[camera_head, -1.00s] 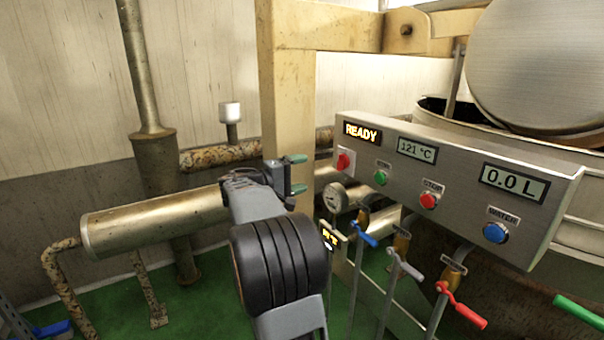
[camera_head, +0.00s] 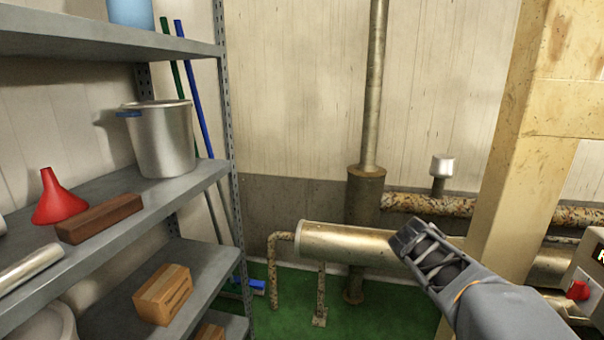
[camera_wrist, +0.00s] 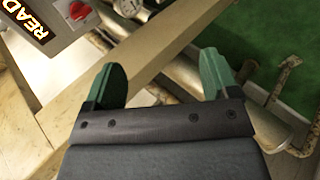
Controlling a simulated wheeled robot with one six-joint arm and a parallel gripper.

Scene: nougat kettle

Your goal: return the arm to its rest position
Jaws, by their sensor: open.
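My gripper (camera_wrist: 160,82) shows in the wrist view with its two green fingers apart and nothing between them. Beyond the fingers are a beige post, metal pipes and the green floor. In the head view my arm reaches in from the lower right, in front of the horizontal metal cylinder.
A grey shelf unit (camera_head: 215,172) on the left holds a metal pot (camera_head: 162,140), a red funnel (camera_head: 58,198) and boxes. A metal cylinder (camera_head: 340,241) and a beige post (camera_head: 535,130) stand near my arm. The control panel (camera_wrist: 75,15) edge is close by.

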